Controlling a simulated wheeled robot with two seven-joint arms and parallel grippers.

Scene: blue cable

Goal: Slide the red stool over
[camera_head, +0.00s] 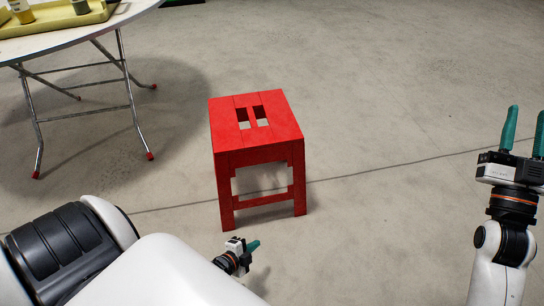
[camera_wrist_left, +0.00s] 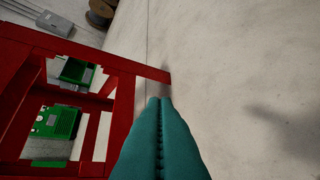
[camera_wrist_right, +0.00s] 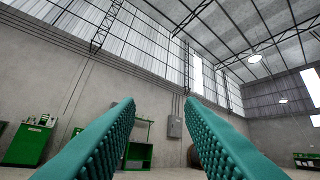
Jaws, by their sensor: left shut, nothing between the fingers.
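The red stool (camera_head: 255,130) stands upright on the concrete floor in the middle of the head view. Its seat has two slots. My right gripper (camera_head: 526,130) is raised at the right edge, fingers up. In the right wrist view its fingers (camera_wrist_right: 160,105) are apart and empty.
A round white table (camera_head: 70,32) with folding metal legs stands at the back left, carrying a yellow tray (camera_head: 50,20) with small containers. The floor (camera_head: 400,90) right of and behind the stool is clear. A wooden spool (camera_wrist_left: 101,14) shows in the left wrist view.

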